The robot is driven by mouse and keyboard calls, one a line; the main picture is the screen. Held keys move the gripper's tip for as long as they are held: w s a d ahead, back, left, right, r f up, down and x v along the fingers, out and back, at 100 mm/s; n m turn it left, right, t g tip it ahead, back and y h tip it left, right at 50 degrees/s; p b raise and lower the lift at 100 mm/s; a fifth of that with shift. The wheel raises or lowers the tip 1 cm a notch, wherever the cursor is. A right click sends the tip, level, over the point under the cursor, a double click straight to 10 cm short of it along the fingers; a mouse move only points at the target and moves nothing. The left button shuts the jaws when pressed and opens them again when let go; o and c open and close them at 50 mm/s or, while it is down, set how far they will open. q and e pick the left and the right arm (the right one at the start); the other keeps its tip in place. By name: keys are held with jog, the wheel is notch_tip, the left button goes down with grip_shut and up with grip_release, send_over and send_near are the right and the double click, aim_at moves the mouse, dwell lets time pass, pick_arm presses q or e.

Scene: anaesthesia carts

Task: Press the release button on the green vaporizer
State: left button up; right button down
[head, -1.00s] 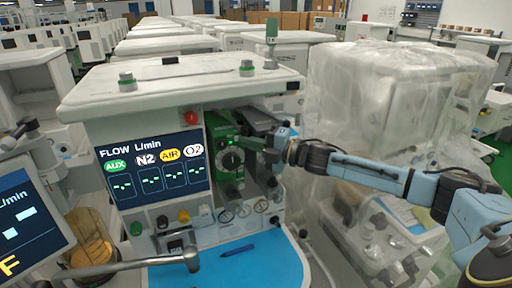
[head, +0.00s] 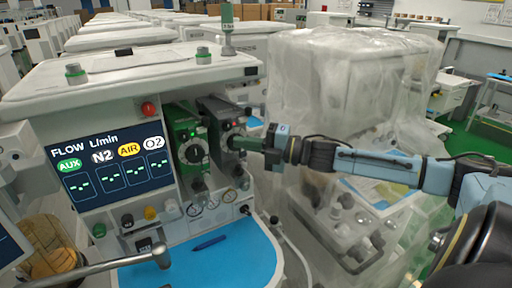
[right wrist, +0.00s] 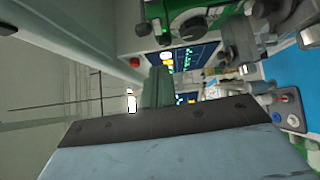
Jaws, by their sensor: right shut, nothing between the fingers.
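The green vaporizer (head: 184,134) is mounted on the anaesthesia cart, right of the flow screen, with a black and white dial on its front. A dark grey vaporizer (head: 215,117) stands right beside it. My right gripper (head: 237,143) is shut and empty, its green fingers pointing left in front of the grey vaporizer, to the right of the green one. I cannot tell whether it touches the grey one. In the right wrist view the shut fingers (right wrist: 158,88) show below the green vaporizer (right wrist: 183,14). The release button is not clearly distinguishable. My left gripper is not in view.
The flow screen (head: 110,167) is left of the vaporizers, with a red knob (head: 149,108) above it. A blue work surface (head: 225,255) below holds a pen (head: 209,242). A plastic-covered machine (head: 345,90) stands behind my right arm.

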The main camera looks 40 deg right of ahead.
jog(key=shift+v, duration=1.35)
